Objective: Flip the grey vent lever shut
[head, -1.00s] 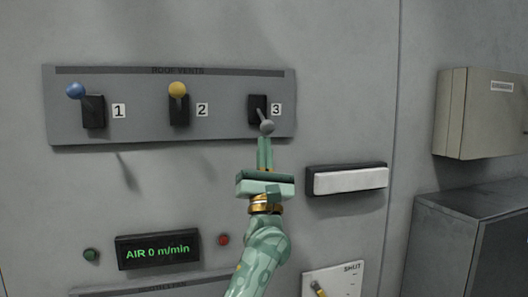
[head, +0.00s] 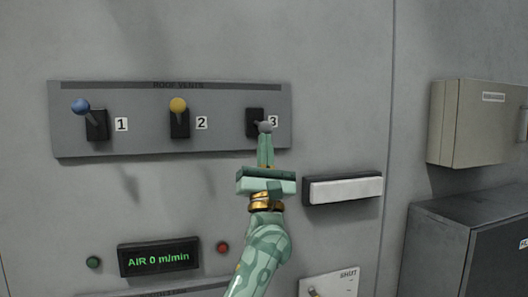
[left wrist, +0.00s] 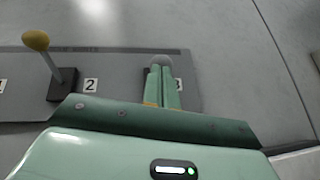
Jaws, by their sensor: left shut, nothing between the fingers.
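The grey vent lever (head: 265,127) is on the panel marked 3, with its ball knob at the lower front of its black base (head: 254,118). The knob also shows in the left wrist view (left wrist: 162,61), just beyond my fingertips. My left gripper (head: 265,139) is shut and empty, its fingertips at the knob from below. I cannot tell whether they touch it. In the left wrist view the closed fingers (left wrist: 163,72) cover most of the lever's base and part of the label 3. My right gripper is not in view.
The roof vents panel (head: 220,140) also carries a blue lever (head: 81,106) at 1 and a yellow lever (head: 178,105) at 2, both knobs up. A white bar (head: 345,189), a green display (head: 158,257) and a beige box (head: 475,122) are nearby.

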